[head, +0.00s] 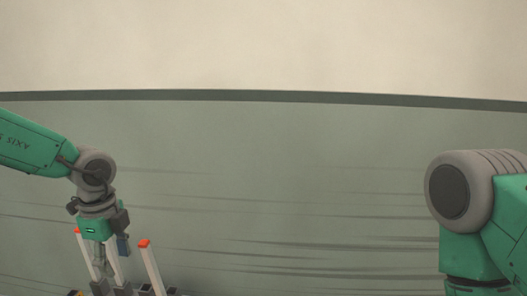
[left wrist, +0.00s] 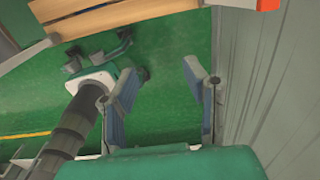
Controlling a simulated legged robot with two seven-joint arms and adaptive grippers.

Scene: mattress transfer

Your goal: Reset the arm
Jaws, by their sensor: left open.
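My left arm comes in from the left in the head view and points downward. Its gripper (head: 106,272) is low in the picture, among pale posts with orange tops (head: 149,262). I cannot tell from there whether it touches them. In the left wrist view my left gripper (left wrist: 163,75) has its two fingers spread apart, with nothing between them but green floor beyond. My right arm shows only as a bent grey and green joint at the right edge of the head view. Its gripper is out of the picture.
A plain wall (head: 280,190) with a dark stripe fills the head view. The left wrist view shows a wooden slatted surface (left wrist: 125,20) at the top, an orange-ended part (left wrist: 268,4), green floor (left wrist: 165,110) and a grey wall (left wrist: 270,95) close on the right.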

